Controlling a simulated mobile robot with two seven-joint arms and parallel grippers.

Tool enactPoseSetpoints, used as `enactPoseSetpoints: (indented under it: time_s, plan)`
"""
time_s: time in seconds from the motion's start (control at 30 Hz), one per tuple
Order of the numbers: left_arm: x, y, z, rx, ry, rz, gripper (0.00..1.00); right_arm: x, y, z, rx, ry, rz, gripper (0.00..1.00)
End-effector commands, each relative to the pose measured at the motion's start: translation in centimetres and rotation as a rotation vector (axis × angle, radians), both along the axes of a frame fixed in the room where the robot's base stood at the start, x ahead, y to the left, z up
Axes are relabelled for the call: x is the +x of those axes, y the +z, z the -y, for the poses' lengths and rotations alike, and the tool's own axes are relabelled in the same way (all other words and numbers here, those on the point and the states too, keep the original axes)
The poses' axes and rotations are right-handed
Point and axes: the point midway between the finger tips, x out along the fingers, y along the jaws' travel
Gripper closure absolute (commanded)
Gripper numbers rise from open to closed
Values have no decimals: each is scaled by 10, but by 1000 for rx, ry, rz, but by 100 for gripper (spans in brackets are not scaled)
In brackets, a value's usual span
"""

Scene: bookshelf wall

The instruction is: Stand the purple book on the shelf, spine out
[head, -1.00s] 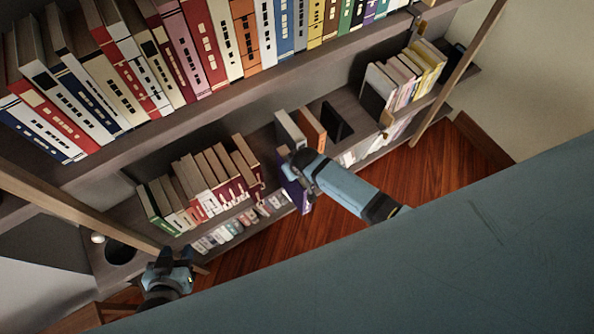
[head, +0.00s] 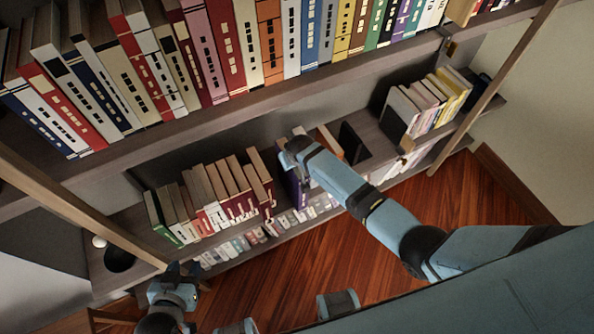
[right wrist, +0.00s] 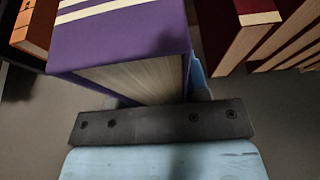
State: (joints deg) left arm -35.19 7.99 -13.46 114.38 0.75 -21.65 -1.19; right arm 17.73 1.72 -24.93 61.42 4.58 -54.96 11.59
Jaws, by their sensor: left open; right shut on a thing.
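The purple book (head: 297,190) is upright at the middle shelf, in the gap between a row of dark red books (head: 258,178) and an orange book (head: 329,142). My right gripper (head: 290,153) is shut on it; its fingers are mostly hidden in the head view. In the right wrist view the purple book (right wrist: 125,50) fills the middle, with its page edges facing the gripper, the orange book (right wrist: 35,28) to the left and dark red books (right wrist: 240,30) to the right. My left gripper (head: 183,270) is open and empty, low at the left, away from the books.
The upper shelf (head: 220,112) holds a long row of books above my right arm. A dark bookend (head: 353,143) stands right of the orange book. Yellow and pink books (head: 430,100) fill the right end. A wooden post (head: 75,205) crosses near my left gripper.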

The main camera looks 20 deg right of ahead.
Motion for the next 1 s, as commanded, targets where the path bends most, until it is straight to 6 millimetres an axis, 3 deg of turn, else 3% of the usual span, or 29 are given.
enactPoseSetpoints:
  time_s: [0.6, 1.0]
  plan:
    - [-1, -51, -1, -4, 3, -14, 57, 69, -3, -15, 2, 0, 6, 100]
    - [2, -49, 1, -13, 9, -16, 57, 76, -8, -16, 2, 0, 5, 100]
